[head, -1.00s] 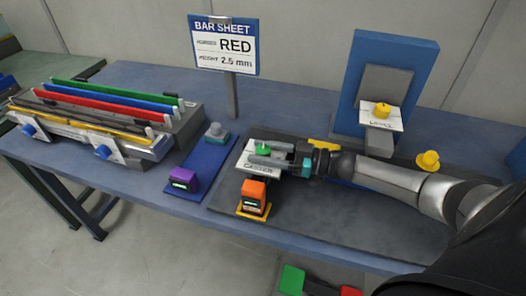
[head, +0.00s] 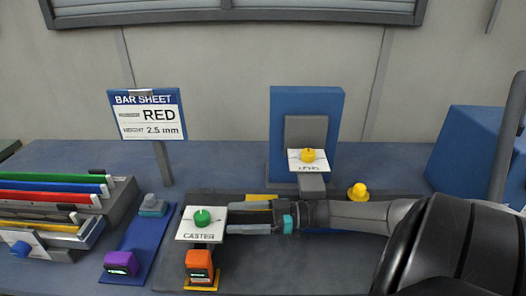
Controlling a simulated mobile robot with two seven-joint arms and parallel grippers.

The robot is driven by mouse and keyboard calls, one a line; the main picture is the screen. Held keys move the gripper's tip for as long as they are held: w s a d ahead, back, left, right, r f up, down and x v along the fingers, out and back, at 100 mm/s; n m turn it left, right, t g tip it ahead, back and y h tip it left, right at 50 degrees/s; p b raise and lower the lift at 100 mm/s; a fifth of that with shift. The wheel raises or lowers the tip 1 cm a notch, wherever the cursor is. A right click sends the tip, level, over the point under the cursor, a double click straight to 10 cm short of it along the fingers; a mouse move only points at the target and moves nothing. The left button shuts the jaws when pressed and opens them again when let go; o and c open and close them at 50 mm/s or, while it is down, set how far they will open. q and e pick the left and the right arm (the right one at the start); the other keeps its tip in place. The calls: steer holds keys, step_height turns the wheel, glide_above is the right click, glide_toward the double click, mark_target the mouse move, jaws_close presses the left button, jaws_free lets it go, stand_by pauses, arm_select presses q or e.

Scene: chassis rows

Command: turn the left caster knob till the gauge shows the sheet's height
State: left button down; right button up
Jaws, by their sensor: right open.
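A green knob (head: 202,217) stands on a white plate (head: 190,237) marked CASTER, on a dark chassis board. An orange box gauge (head: 199,262) with a small dark display sits just in front of it; its reading is too small to tell. My left gripper is not in view.
A purple box (head: 121,263) with a display is on a blue strip (head: 139,248) at left. Coloured bars lie in a rack (head: 122,198) farther left, with a blue knob (head: 20,249). A yellow knob (head: 308,155) on a white plate and another yellow knob (head: 357,191) stand behind my right arm.

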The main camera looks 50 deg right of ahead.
steer(key=v, duration=0.6)
stand_by(0.5)
